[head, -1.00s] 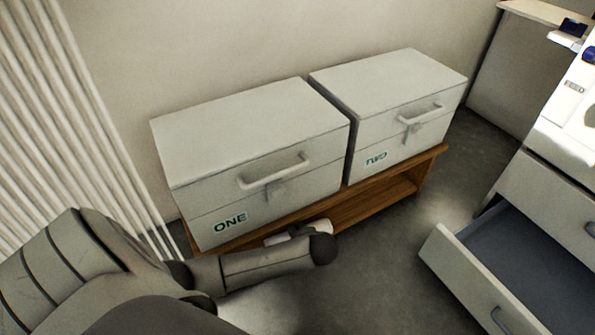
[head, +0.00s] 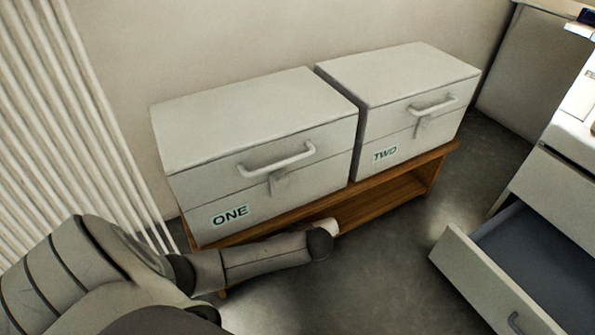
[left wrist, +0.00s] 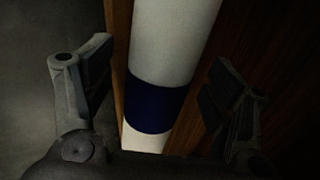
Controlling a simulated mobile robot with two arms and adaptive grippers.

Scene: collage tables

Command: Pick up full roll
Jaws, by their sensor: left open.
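In the left wrist view, a white roll with a dark blue band (left wrist: 157,104) runs lengthwise between the fingers of my left gripper (left wrist: 160,75). The gripper is open, with one finger on each side of the roll and visible space on both sides. The roll's far end runs out of the picture. In the head view, my left arm reaches low in front of the wooden bench (head: 385,196), and its gripper is hidden. A small white piece (head: 326,226) shows behind the arm's end; I cannot tell whether it is the roll. My right gripper is not in view.
Two white lidded boxes, marked ONE (head: 262,150) and TWO (head: 405,88), stand on the bench against the wall. A ribbed white radiator (head: 75,130) is at the left. An open drawer (head: 490,285) juts out at the right. Floor between bench and drawer is clear.

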